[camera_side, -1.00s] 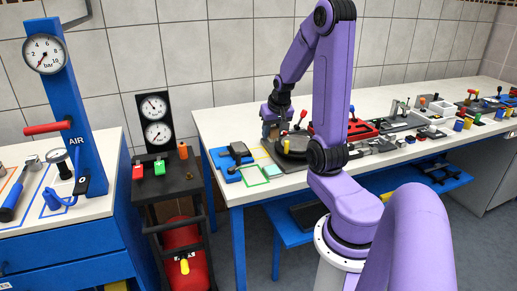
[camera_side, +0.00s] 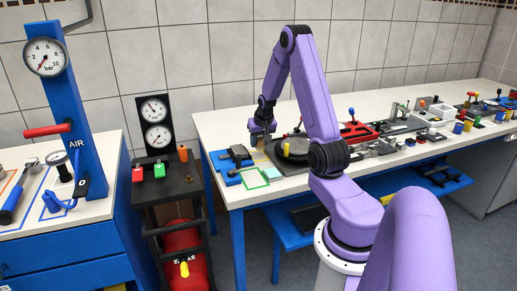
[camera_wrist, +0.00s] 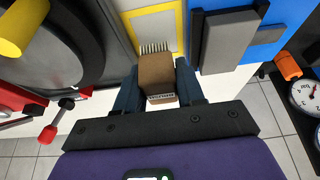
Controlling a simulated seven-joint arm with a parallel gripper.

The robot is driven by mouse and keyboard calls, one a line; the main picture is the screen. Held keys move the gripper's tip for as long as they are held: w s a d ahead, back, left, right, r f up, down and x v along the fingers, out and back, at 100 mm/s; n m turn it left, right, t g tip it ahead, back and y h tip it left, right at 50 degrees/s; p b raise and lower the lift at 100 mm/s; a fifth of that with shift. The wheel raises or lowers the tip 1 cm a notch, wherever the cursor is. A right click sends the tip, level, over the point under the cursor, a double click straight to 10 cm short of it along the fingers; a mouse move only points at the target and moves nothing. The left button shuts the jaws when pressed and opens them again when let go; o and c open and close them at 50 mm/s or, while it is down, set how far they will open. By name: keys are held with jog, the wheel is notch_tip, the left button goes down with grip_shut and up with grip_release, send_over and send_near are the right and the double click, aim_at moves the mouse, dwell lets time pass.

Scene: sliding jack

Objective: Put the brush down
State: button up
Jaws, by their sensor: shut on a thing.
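The brush is a brown wooden block (camera_wrist: 156,73) with pale bristles, seen in the wrist view between my fingers. My gripper (camera_wrist: 160,88) is shut on it, one dark blue finger on each side. The bristle tips point to a yellow-outlined area (camera_wrist: 181,28) on the white bench. I cannot tell whether the bristles touch the surface. In the side view my gripper (camera_side: 261,138) is low over the bench, and the brush is too small there to make out clearly.
A dark round plate (camera_side: 295,147) with a yellow knob stands close to the right of my gripper. A blue base with a dark block (camera_side: 238,155) is close to the left. A green frame (camera_side: 258,178) lies in front. The white bench (camera_side: 225,127) is bare behind.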

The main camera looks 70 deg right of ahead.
aim_at(258, 148)
jog(key=shift+w+d+f, duration=0.15)
jog(key=shift+f, duration=1.7)
jog(key=shift+f, duration=0.1)
jog(key=o, duration=0.7)
jog(key=shift+o, duration=0.2)
